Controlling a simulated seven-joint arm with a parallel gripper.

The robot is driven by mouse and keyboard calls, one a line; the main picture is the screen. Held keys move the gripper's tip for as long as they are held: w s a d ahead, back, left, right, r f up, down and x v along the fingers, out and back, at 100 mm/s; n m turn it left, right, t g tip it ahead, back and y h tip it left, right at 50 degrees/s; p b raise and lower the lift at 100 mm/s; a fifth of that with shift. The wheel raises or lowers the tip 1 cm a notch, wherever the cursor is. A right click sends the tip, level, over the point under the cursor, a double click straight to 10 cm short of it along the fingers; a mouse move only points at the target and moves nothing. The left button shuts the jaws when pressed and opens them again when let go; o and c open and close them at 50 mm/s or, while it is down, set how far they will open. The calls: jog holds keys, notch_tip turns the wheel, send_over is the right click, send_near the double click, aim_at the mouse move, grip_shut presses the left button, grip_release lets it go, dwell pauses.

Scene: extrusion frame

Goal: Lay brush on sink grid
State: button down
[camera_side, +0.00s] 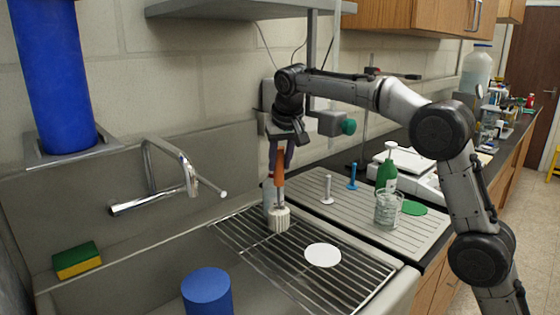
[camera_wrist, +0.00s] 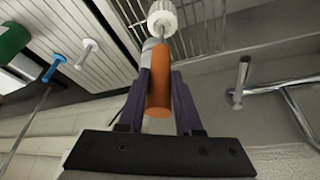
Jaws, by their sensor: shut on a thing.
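The brush has an orange handle (camera_side: 279,178) and a whitish bristle head (camera_side: 279,219). My gripper (camera_side: 280,160) is shut on the handle and holds the brush upright, head down. In the wrist view the orange handle (camera_wrist: 160,82) lies between my two purple fingers, and the round bristle head (camera_wrist: 162,18) shows beyond it. The sink grid (camera_side: 345,283) is a metal wire rack over the sink. The bristle head is over the grid's far left part; I cannot tell if it touches the wires. A white disc (camera_side: 323,255) lies on the grid.
A faucet (camera_side: 170,170) stands left of the brush. A blue cylinder (camera_side: 207,292) is at the front and a sponge (camera_side: 77,260) at the left. The drainboard (camera_side: 400,232) holds a glass beaker (camera_side: 388,208), a green bottle (camera_side: 386,172) and white and blue pegs.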

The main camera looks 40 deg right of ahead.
jog(key=shift+f, duration=0.1)
jog(key=c, duration=0.6)
grip_release()
jog(key=v, duration=1.2)
